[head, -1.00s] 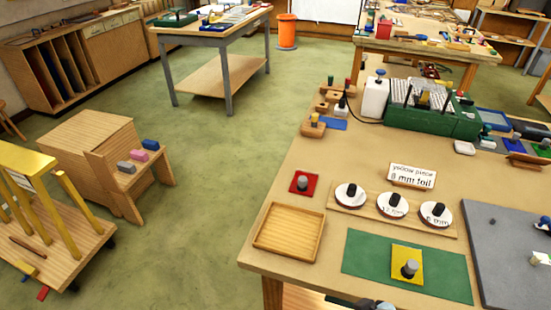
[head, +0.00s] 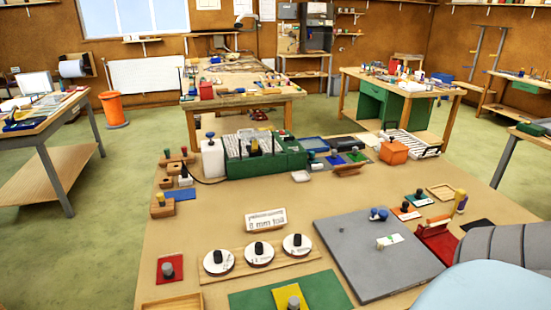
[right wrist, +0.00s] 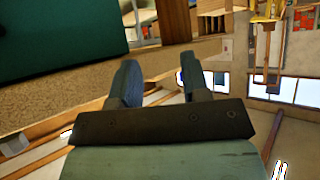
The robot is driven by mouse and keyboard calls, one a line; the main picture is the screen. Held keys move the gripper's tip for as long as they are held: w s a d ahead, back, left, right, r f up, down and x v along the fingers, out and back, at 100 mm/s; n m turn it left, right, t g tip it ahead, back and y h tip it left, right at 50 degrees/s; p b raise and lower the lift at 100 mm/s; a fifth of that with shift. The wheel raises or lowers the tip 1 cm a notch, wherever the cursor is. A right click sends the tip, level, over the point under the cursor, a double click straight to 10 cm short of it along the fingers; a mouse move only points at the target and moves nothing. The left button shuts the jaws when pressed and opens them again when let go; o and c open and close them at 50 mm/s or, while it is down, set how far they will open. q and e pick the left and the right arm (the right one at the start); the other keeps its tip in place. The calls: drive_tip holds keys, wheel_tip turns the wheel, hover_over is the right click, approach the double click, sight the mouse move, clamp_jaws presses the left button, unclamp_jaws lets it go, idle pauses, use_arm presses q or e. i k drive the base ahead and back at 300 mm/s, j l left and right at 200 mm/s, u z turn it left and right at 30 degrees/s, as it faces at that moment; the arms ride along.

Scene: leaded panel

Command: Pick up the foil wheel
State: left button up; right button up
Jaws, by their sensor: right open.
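Three white foil wheels with black knobs stand in a row on a wooden board (head: 235,274) near the front of the bench: a left wheel (head: 222,268), a middle wheel (head: 260,260) and a right wheel (head: 298,250). Their width marks are too small to read surely. A sign (head: 266,220) behind them reads "8 mm foil" on its lower line. A yellow piece (head: 281,297) with a grey knob lies on a green mat (head: 325,287). My right gripper (right wrist: 160,80) is open and empty in the right wrist view, away from the wheels. My left gripper is out of view.
A grey slab (head: 370,262) lies right of the wheels. A red square (head: 162,276) with a knob and a wooden tray (head: 175,304) are at the left. A green machine (head: 290,158) stands behind. My arm fills the lower right corner.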

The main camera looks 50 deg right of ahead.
sight(297, 246)
drive_tip(key=z, duration=1.65)
